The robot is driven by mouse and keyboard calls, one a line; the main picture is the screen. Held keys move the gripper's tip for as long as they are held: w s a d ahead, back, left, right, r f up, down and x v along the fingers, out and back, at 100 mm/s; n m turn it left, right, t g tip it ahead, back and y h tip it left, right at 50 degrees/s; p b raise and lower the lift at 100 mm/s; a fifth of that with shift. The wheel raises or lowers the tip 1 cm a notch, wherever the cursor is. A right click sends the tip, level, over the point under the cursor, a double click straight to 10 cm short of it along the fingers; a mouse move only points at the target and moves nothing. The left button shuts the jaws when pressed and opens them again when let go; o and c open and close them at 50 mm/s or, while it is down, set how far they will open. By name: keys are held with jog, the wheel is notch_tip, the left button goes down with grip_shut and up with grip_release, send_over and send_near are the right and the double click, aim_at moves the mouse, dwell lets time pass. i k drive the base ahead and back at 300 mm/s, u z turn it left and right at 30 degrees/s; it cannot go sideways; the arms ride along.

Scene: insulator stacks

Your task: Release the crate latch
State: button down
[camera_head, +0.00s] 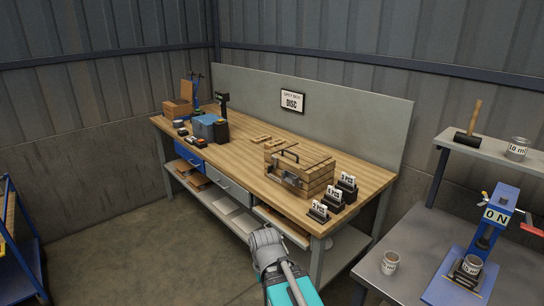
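The wooden crate (319,178) stands closed on the workbench, toward its right end. It is made of pale slats and has a dark handle on its top. A grey metal latch (291,179) shows on its front face; it is too small to tell its exact position. My gripper (266,240) shows as a grey end on my teal arm at the bottom middle, in front of and below the bench edge, apart from the crate. Its fingers cannot be made out.
The wooden workbench (240,165) also holds a blue bin (206,127), a cardboard box (178,108) and small card holders (319,212) right of the crate. A drawer (282,226) below the crate looks partly open. A blue press (490,225) stands on the right table.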

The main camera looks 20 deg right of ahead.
aim_at(270, 168)
jog(key=z, duration=0.2)
jog(key=i, duration=1.15)
jog(key=u, duration=0.35)
